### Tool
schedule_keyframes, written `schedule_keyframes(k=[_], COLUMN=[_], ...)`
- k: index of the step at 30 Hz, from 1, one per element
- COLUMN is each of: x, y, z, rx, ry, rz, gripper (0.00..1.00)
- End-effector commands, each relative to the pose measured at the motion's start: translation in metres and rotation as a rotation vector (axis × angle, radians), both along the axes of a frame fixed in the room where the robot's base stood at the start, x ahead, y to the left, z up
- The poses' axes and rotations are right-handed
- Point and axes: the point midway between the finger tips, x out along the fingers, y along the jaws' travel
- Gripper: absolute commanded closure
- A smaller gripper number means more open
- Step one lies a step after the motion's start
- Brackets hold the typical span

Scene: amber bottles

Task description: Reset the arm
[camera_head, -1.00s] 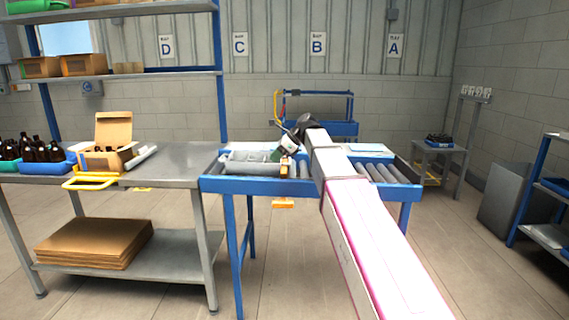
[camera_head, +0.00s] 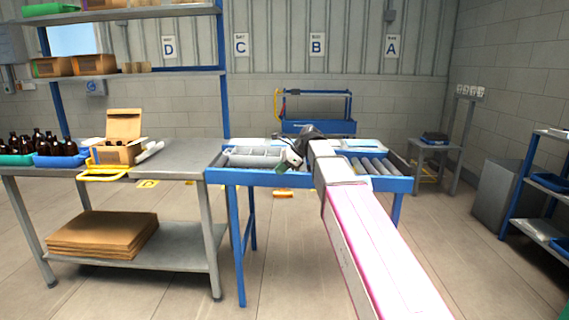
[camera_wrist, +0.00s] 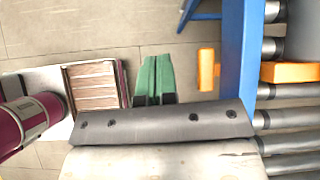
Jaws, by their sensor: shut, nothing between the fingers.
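My arm (camera_head: 365,225) reaches from the lower right of the head view out over the roller conveyor (camera_head: 290,178). My gripper (camera_head: 284,167) is small and partly hidden at the arm's far end, by the conveyor's front edge. In the wrist view, its green fingers (camera_wrist: 154,78) lie together, with nothing between them. Bare floor shows beyond the fingertips. The conveyor's blue side rail (camera_wrist: 238,65) and rollers are to the right of the fingers, apart from them.
A grey divided tray (camera_head: 252,156) sits on the conveyor's left part. A steel table (camera_head: 180,158) at left holds an open carton (camera_head: 118,153) and amber bottles in bins. An orange part (camera_wrist: 207,70) sticks out by the rail. Floor in front is clear.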

Motion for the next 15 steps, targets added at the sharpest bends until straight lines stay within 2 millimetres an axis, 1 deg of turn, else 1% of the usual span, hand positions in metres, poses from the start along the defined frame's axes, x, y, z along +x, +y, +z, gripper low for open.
schedule_keyframes(k=[1,5,8,11,15], x=[-0.005,-0.013,-0.021,-0.034,-0.062], y=[-0.005,-0.017,-0.028,-0.045,-0.075], z=[-0.011,-0.038,-0.065,-0.098,-0.155], rx=[-0.016,-0.060,-0.105,-0.165,-0.274], ry=[-0.015,-0.069,-0.116,-0.173,-0.268], rz=[0.014,0.066,0.120,0.196,0.355], gripper=[1.00,1.00,1.00,1.00,1.00])
